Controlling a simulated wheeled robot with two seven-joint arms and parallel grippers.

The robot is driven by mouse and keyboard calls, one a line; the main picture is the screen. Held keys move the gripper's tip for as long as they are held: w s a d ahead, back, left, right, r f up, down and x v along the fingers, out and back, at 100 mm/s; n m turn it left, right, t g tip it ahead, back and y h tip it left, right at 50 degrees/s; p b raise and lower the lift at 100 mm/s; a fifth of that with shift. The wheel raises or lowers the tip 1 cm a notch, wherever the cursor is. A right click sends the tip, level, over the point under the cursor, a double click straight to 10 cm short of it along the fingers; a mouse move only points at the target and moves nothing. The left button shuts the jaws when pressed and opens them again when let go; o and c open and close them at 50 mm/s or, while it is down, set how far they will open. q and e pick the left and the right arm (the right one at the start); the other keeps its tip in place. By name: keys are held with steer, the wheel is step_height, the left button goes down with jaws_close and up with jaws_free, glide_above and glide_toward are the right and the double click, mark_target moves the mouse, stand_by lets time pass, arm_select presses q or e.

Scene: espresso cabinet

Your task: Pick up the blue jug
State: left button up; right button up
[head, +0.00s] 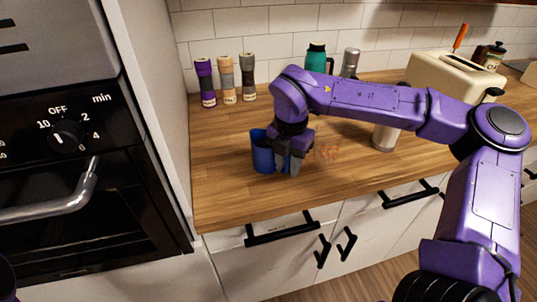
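The blue jug (261,156) stands upright on the wooden counter, left of the middle in the head view. My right gripper (289,169) points down at the jug's right side, with its grey fingers low near the counter. The fingers overlap the jug's right edge in the picture and hide that part of it. I cannot tell whether they touch the jug or have anything between them. My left gripper is not in view.
Several items stand along the tiled wall: purple, tan and grey grinders (227,80), a teal flask (316,60) and a cream toaster (455,78). A pale cylinder (384,138) stands under my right arm. An oven (70,170) is at left. Counter (215,195) in front is clear.

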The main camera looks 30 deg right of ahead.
jaws_close()
steer(key=shift+r, duration=0.25)
